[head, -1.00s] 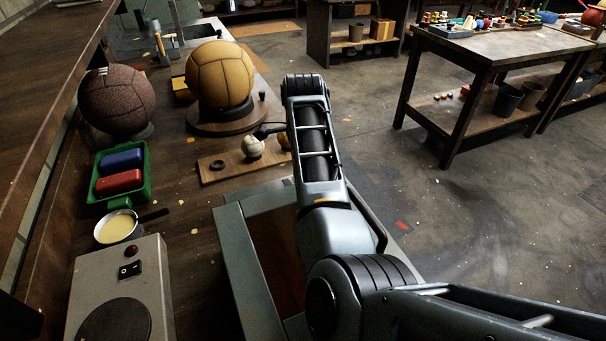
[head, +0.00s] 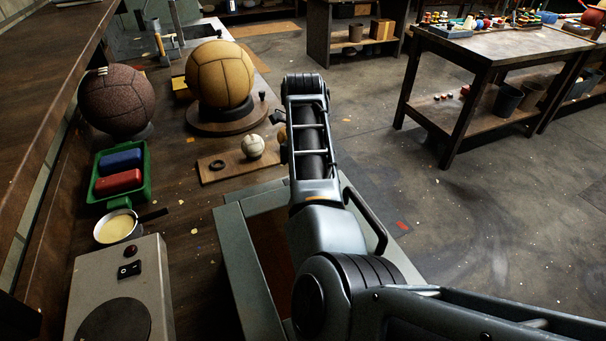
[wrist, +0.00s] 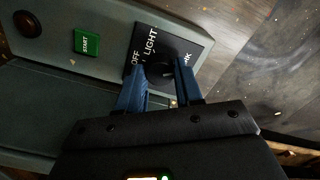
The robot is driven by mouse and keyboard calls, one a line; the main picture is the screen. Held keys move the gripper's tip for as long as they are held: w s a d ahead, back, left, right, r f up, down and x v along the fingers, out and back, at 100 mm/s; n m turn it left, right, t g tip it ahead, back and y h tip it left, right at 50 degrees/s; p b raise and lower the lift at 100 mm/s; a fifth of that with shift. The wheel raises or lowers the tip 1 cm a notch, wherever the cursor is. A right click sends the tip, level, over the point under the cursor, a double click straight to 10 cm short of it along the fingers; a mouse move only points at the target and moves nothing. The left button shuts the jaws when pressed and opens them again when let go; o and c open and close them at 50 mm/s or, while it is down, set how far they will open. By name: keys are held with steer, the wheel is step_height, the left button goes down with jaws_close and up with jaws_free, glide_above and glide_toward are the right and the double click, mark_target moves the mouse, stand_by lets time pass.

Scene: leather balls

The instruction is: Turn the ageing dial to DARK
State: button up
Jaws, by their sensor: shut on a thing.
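The ageing dial's black knob (wrist: 159,69) shows in the wrist view, on a black plate (wrist: 146,33) marked OFF, LIGHT and a third word that is partly covered, ending in K. My gripper (wrist: 162,82) has its two blue fingers on either side of the knob and is shut on it. The knob's pointer is hard to make out, so I cannot tell its setting. A green START button (wrist: 87,42) and a dark red round lamp or button (wrist: 27,24) sit left of the plate on the grey panel (wrist: 60,50). In the head view my arm hides the dial and gripper.
A grey box frame (head: 232,262) stands below my arm. On the bench left are a tan ball (head: 220,75), a brown ball (head: 117,98), a small white ball (head: 253,147), a green tray (head: 146,192) and a pan (head: 117,228). Open floor lies right.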

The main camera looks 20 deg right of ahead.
steer(key=shift+r, duration=0.1)
stand_by(0.4)
steer(key=o, duration=1)
steer(key=shift+o, duration=0.2)
steer(key=shift+r+b, duration=0.7)
steer(key=shift+r, duration=3.15)
steer(key=shift+w, duration=0.1)
